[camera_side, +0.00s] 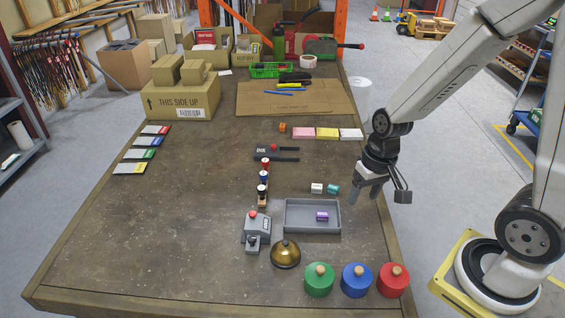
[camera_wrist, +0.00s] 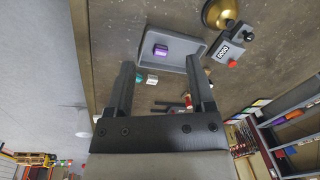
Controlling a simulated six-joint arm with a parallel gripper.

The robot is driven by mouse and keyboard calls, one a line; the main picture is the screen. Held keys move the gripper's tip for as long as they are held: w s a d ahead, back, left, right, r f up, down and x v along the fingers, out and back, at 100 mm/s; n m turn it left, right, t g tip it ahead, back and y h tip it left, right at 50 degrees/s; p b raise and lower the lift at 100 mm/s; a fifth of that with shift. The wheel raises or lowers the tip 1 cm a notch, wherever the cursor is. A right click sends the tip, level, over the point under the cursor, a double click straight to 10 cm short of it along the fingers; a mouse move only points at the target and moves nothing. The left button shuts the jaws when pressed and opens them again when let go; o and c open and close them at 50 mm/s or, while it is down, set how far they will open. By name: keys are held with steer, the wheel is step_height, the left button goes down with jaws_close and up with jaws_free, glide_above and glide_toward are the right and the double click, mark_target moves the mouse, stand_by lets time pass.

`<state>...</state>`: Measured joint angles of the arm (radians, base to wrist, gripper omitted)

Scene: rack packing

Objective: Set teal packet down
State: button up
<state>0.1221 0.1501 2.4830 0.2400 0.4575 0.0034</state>
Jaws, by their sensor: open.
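The teal packet (camera_side: 333,189) lies on the table just behind the grey tray (camera_side: 287,216), outside it, close to the right of a white packet (camera_side: 317,188). A purple packet (camera_side: 322,216) lies inside the tray. My gripper (camera_side: 364,191) is to the right of the teal packet near the table's right edge, open and apart from it. In the wrist view my gripper (camera_wrist: 160,64) shows spread fingers with nothing held. The teal packet (camera_wrist: 139,78) shows there beside the left finger, which may hide part of it.
A brass bell (camera_side: 285,255), a grey counter device (camera_side: 256,228) and green (camera_side: 319,281), blue (camera_side: 357,281) and red (camera_side: 393,281) lidded pots stand around the tray's front. Stamps (camera_side: 263,178) stand to its left rear. The table's left middle is clear.

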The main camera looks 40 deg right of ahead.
steer(key=r+n, duration=0.1)
steer(key=a+n+t, duration=0.1)
steer(key=r+n+h, duration=0.1)
steer(key=shift+w+a+r+n+t, duration=0.15)
steer(key=shift+a+r+n+t, duration=0.1)
steer(key=shift+r+n+t, duration=0.15)
steer(key=shift+c, duration=0.7)
steer(key=shift+f, duration=0.1)
steer(key=w+d+f+m+g, duration=0.1)
steer(key=w+d+f+m, duration=0.3)
steer(key=w+d, duration=0.1)
steer(key=w+d+f+m, duration=0.4)
steer(key=w+d+f, duration=0.1)
steer(key=w, duration=0.2)
steer(key=w+d+f+m+g, duration=0.1)
steer(key=w+d+f+m, duration=0.3)
steer(key=w+d+m, duration=0.1)
steer(key=shift+w+d+f+g, duration=0.25)
steer(key=shift+w+f+g, duration=0.1)
steer(key=shift+w, duration=0.1)
steer(key=shift+w+d+f+m, duration=0.2)
steer(key=shift+d+f+m, duration=0.1)
steer(key=shift+d+f, duration=0.15)
